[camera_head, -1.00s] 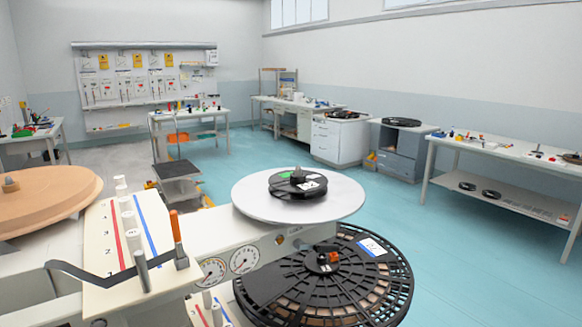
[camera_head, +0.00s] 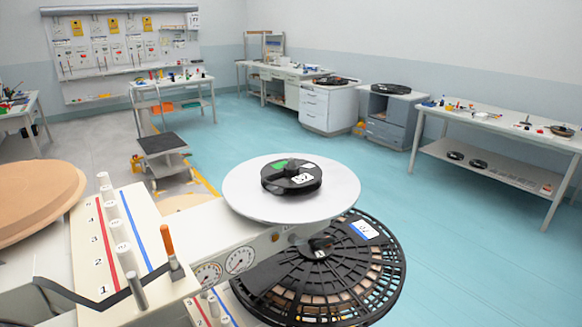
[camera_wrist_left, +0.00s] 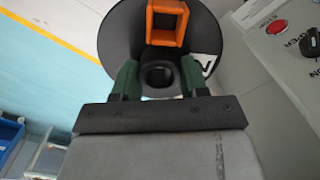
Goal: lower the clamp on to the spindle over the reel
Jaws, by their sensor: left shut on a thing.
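In the left wrist view the green fingers of my left gripper (camera_wrist_left: 159,77) are shut on a dark round part with a hole, which looks like the clamp (camera_wrist_left: 158,70). An orange square frame and a black disc with a white label show just beyond the fingers; I cannot tell how they join it. In the head view a large black slotted reel (camera_head: 347,285) lies flat at the lower middle, with a dark piece at its hub. A small black reel (camera_head: 308,172) with green and white labels lies on a white round platter (camera_head: 243,195). Neither gripper shows in the head view.
A numbered panel (camera_head: 108,250) with white posts and an orange-handled lever (camera_head: 168,243) stands at the front left, beside a tan disc (camera_head: 38,205). The wrist view shows a panel with a red button (camera_wrist_left: 277,27). Blue floor is open to the right, before a long table (camera_head: 500,128).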

